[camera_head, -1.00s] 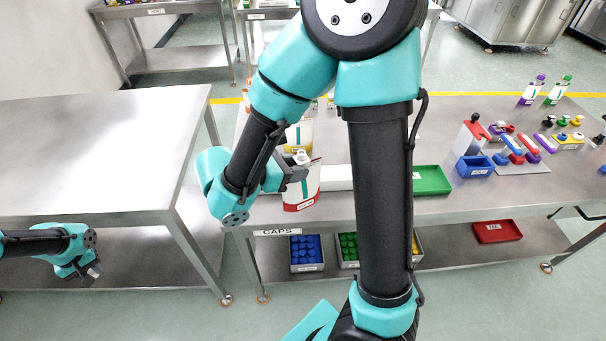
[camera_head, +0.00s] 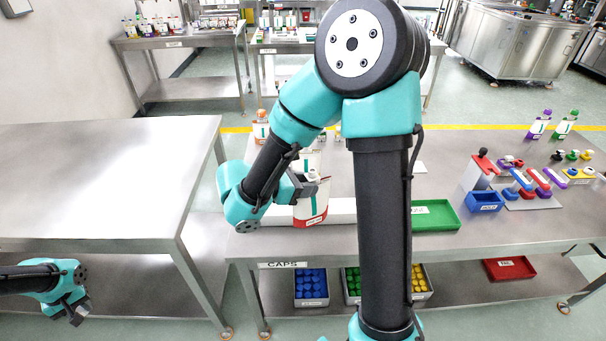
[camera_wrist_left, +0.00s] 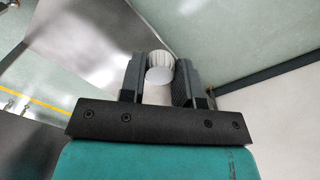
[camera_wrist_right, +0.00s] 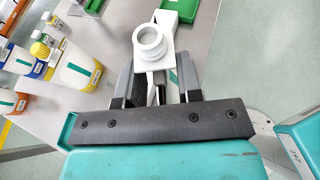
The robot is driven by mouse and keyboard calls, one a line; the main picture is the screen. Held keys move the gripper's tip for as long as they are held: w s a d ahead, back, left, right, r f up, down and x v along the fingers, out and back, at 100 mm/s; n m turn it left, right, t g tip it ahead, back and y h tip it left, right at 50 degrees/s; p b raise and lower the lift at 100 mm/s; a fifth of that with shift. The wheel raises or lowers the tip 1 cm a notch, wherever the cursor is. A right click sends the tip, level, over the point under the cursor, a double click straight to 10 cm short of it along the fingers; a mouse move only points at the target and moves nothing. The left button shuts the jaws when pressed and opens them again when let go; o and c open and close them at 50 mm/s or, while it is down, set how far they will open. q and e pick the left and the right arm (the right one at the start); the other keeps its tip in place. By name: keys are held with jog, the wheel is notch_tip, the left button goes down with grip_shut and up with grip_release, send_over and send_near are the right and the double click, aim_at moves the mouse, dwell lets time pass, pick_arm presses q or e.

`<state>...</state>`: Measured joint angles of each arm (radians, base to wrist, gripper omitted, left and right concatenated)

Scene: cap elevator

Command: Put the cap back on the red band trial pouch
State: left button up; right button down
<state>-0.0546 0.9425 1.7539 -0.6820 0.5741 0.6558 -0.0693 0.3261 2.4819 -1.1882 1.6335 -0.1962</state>
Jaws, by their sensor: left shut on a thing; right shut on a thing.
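The red band trial pouch (camera_head: 311,207) is white with a red band at its base, at the near left of the right-hand table in the head view. My right gripper (camera_head: 304,186) is shut on it near its top. In the right wrist view its white spout (camera_wrist_right: 151,42) shows as an open ring, without a cap, beyond the fingers. My left gripper (camera_head: 77,309) is low at the far left, beside the left table and well away from the pouch. In the left wrist view it is shut on a white ribbed cap (camera_wrist_left: 160,72).
A green tray (camera_head: 436,216), a blue bin (camera_head: 485,203) and coloured parts stand to the right. Cap bins, one blue (camera_head: 311,287), sit on the lower shelf. Other pouches, one yellow-banded (camera_wrist_right: 78,66), stand near the held one. The left table (camera_head: 100,180) is bare.

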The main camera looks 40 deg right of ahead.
jog(key=w+d, duration=0.6)
jog(key=d, duration=0.1)
jog(key=shift+w+f, duration=0.3)
jog(key=shift+f, duration=0.1)
jog(key=shift+f, duration=1.9)
jog(key=c, duration=0.8)
grip_release()
